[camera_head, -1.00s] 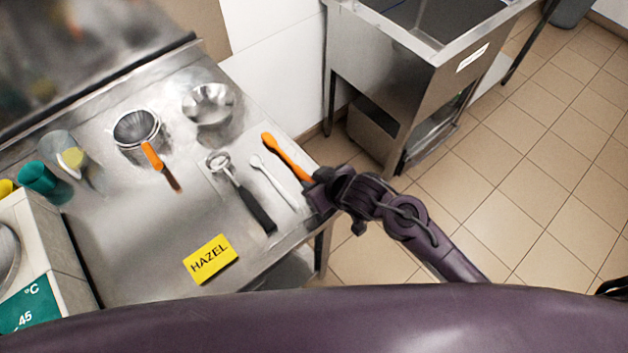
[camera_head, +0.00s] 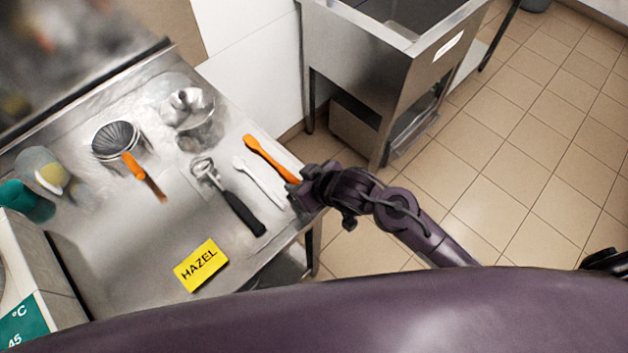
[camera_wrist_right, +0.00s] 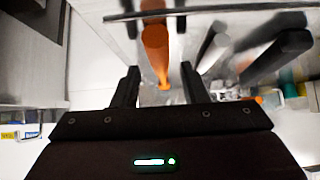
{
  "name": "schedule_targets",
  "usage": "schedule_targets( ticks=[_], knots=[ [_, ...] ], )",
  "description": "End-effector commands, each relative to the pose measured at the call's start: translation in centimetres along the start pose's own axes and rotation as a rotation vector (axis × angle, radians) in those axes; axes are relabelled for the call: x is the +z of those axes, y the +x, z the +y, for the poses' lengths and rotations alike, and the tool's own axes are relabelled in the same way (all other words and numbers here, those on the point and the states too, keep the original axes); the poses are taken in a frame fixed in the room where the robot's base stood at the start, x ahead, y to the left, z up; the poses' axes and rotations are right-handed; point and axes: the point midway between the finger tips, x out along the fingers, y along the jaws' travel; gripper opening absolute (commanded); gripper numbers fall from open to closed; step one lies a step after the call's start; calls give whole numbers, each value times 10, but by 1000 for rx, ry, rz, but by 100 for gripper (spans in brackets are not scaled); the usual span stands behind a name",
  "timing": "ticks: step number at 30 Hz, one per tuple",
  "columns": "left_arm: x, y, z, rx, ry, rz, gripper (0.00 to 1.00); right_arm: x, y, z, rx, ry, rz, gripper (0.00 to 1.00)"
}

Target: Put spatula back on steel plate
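The orange spatula (camera_head: 268,157) lies at the right end of the steel table, with its near end at my right gripper (camera_head: 299,188). In the right wrist view the orange spatula (camera_wrist_right: 155,45) shows in line with the gap between the fingers of my right gripper (camera_wrist_right: 160,75). The fingers stand apart, with visible space beside the spatula, so the gripper looks open. I cannot tell whether they touch it. The steel plate (camera_head: 240,190) seems to be the flat sheet under the tools; its edges are faint. My left gripper is not in view.
A white spatula (camera_head: 258,180) and a black-handled scoop (camera_head: 241,211) lie left of the orange spatula. Metal bowls (camera_head: 188,103), a strainer (camera_head: 115,142), an orange-handled tool (camera_head: 136,168) and a yellow HAZEL sign (camera_head: 201,265) are farther left. A steel sink (camera_head: 385,75) stands behind.

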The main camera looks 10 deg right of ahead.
Motion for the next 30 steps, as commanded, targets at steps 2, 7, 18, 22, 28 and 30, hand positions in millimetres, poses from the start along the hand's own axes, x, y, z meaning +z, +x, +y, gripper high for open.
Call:
schedule_targets(
  ticks=[2, 7, 18, 22, 28, 30],
  knots=[
    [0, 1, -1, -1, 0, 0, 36, 1, -15, 0, 0, -1, -1, 40],
    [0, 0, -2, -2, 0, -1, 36, 1, -53, 0, 1, -3, -1, 40],
    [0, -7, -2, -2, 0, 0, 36, 0, -107, 0, 0, -1, -1, 40],
    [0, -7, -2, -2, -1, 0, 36, 0, -110, 0, -1, 0, -2, 40],
    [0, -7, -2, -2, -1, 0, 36, 0, -110, 0, -1, 0, -1, 40],
    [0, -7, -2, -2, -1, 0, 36, 0, -110, 0, -1, 0, -1, 40]
  ],
)
